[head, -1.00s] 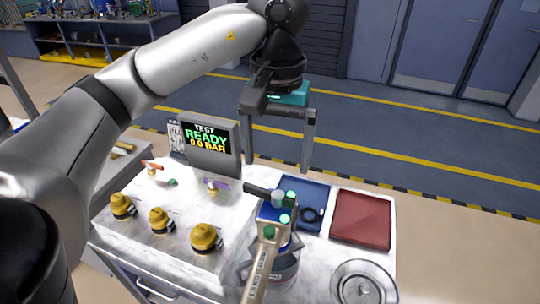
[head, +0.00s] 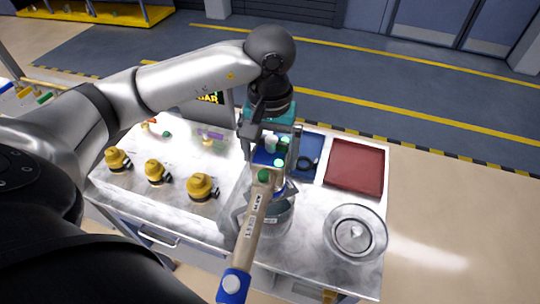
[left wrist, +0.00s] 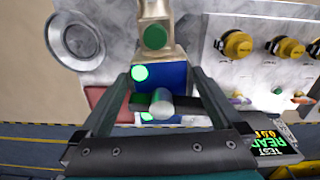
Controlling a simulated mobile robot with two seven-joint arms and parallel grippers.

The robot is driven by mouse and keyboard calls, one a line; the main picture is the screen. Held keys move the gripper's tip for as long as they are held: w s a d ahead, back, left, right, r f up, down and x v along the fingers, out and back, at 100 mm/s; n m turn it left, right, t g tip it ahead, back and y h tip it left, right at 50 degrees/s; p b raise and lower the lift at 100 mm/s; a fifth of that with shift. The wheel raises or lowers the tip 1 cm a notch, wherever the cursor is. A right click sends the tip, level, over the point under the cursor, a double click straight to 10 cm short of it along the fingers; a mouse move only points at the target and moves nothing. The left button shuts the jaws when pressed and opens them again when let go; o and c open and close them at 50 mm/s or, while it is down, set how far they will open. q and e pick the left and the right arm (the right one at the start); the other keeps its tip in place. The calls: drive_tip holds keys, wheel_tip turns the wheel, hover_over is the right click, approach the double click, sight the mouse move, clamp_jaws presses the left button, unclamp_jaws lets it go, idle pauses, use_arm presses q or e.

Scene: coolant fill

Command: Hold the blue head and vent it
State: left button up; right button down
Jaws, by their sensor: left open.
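The blue head (head: 262,157) is a blue block with bright green round spots and a grey cylindrical knob (left wrist: 162,104). My left gripper (head: 271,150) is open and above the blue head. In the left wrist view its fingers (left wrist: 160,80) lie on either side of the blue head, with visible gaps. Whether they reach down to its level is unclear.
A grey test panel (head: 208,100) stands behind, partly hidden by my left arm. Several yellow-capped fittings (head: 201,187) stand at the left. A blue tray (head: 312,140) with a black ring, a red tray (head: 354,166) and a round metal dish (head: 355,233) are at the right.

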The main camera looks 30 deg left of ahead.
use_arm(q)
drive_tip(key=shift+f, duration=0.85)
drive_tip(key=shift+c, duration=0.2)
clamp_jaws()
idle(2.6)
